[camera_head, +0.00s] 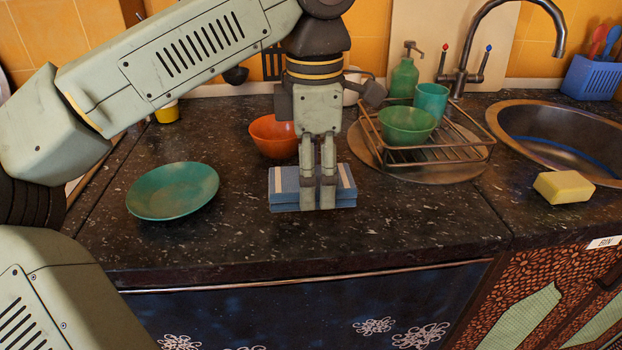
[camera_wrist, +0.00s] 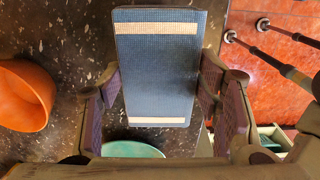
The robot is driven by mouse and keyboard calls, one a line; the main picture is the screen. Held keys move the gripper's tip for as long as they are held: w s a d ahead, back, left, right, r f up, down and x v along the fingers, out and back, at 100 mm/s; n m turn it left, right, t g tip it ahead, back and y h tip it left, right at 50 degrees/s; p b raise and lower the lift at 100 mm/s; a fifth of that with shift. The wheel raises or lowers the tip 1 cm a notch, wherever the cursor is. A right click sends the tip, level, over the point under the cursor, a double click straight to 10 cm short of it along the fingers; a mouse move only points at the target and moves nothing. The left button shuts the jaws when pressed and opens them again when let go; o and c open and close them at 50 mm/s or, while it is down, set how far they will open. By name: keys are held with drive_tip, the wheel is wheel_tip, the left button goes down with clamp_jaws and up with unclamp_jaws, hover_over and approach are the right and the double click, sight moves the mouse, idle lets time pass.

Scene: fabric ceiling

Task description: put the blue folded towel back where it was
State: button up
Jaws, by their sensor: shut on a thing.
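The blue folded towel (camera_head: 283,188), with a pale stripe near each end, is between the two fingers of my gripper (camera_head: 318,198). In the wrist view the towel (camera_wrist: 157,75) fills the gap between the fingers, its long side running away from the wrist. My gripper is shut on it across the short side. The towel is level and appears to be above the dark speckled counter (camera_head: 420,225), in front of the orange bowl (camera_head: 272,137). I cannot tell how large any gap under it is.
A teal plate (camera_head: 173,190) lies left of the towel. Behind to the right, a wire rack (camera_head: 455,152) holds a green bowl (camera_head: 407,125) and a teal cup (camera_head: 431,101). A sink (camera_head: 560,135) and yellow sponge (camera_head: 563,187) are at the right. The counter right of the towel is clear.

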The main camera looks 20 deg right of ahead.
drive_tip(key=shift+w, duration=0.55)
drive_tip(key=shift+w+d+f+p, duration=0.1)
drive_tip(key=shift+w+f+p, duration=0.1)
drive_tip(key=shift+f, duration=0.75)
drive_tip(key=shift+w+d+f+p, duration=0.1)
drive_tip(key=shift+w+f+p, duration=0.1)
drive_tip(key=shift+f, duration=0.7)
drive_tip(key=shift+f, duration=0.2)
drive_tip(key=o, duration=1)
drive_tip(key=shift+r, duration=0.15)
wheel_tip(320, 180, up, 12)
drive_tip(key=shift+a+r, duration=0.1)
